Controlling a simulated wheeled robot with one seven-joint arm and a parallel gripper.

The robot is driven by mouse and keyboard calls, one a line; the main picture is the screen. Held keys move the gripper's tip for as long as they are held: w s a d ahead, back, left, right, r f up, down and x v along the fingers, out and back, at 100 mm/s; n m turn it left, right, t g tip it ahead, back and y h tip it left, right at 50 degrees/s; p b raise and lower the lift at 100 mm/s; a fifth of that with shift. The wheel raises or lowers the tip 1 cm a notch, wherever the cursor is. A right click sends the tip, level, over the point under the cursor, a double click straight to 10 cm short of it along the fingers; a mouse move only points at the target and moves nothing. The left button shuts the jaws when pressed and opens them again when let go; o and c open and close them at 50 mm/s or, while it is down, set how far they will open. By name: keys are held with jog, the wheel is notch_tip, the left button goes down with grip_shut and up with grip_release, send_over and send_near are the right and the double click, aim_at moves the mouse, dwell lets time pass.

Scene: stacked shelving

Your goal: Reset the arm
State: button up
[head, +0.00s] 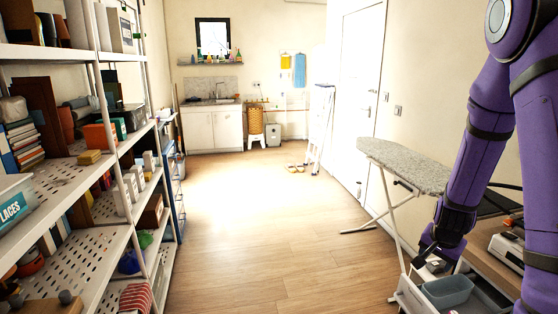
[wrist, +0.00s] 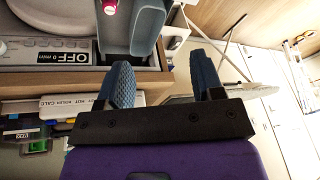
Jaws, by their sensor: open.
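My purple arm hangs down along the right side of the head view, and its dark gripper (head: 428,258) is low, close to the small table with a grey-blue bin. In the wrist view my gripper (wrist: 162,78) has its two blue fingertips spread wide apart. Nothing is held between them. In the head view the fingertips are small and partly hard to make out.
A grey-blue bin (head: 447,291) lies near the gripper; it also shows in the wrist view (wrist: 146,28), beside an appliance panel (wrist: 60,54) reading OFF. An ironing board (head: 405,165) stands behind. Metal shelving (head: 60,180) fills the left. The middle floor is clear.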

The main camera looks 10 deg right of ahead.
jog(key=s+a+r+n+t+y, duration=0.1)
jog(key=s+a+r+n, duration=0.2)
jog(key=a+r, duration=0.5)
jog(key=s+a+r+n+y, duration=0.1)
jog(key=s+a+r+n, duration=0.2)
jog(key=r, duration=0.8)
jog(key=s+a+r+n, duration=0.2)
jog(key=s+a+r, duration=0.2)
jog(key=s, duration=0.3)
jog(key=s+a+r+n+t, duration=0.1)
jog(key=s+a+r+n, duration=0.2)
jog(key=s+r, duration=0.3)
jog(key=s+a, duration=0.1)
jog(key=s, duration=0.1)
jog(key=shift+s+a+r, duration=0.25)
jog(key=shift+s+r, duration=0.05)
jog(key=shift+r, duration=0.05)
